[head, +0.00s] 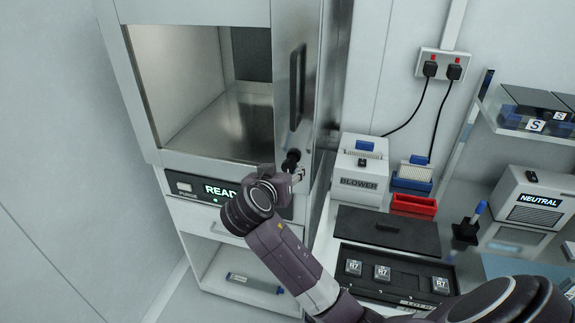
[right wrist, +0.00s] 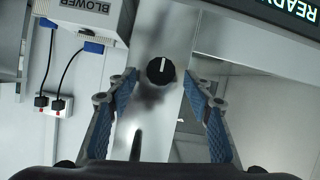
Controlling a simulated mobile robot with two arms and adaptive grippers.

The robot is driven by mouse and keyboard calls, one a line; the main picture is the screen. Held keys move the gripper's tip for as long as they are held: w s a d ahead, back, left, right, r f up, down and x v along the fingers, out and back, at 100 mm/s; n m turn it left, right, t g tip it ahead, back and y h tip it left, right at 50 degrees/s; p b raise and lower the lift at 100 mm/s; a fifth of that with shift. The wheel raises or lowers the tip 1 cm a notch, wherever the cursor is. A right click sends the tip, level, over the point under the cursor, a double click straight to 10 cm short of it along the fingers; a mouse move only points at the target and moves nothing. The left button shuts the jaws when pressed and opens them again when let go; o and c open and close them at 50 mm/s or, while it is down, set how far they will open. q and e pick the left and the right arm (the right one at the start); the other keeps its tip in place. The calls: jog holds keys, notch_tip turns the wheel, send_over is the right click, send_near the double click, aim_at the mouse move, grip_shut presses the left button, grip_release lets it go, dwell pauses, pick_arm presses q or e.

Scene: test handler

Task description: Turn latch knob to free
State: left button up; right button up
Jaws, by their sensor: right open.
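The latch knob (right wrist: 161,71) is a round black knob with a white pointer line on a bare metal panel. In the right wrist view its line stands nearly upright in the picture. In the head view the dark knob (head: 290,161) shows just beyond my right gripper (head: 297,175), below the door's long dark handle. In the right wrist view the blue-padded fingers of my right gripper (right wrist: 159,88) are spread apart, one on each side of the knob, with gaps to it. No contact shows. My left gripper is in neither view.
The metal cabinet's chamber (head: 195,75) is open, its door (head: 297,75) standing at the right. A lit "READY" panel (head: 219,190) is beside my wrist. A white blower box (head: 358,185), red tray (head: 414,205) and black component tray (head: 440,278) occupy the bench right of my arm.

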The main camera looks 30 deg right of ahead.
aim_at(290, 165)
jog(key=shift+x, duration=1.35)
jog(key=c, duration=1.2)
jog(key=shift+o, duration=0.2)
jog(key=shift+p, duration=0.3)
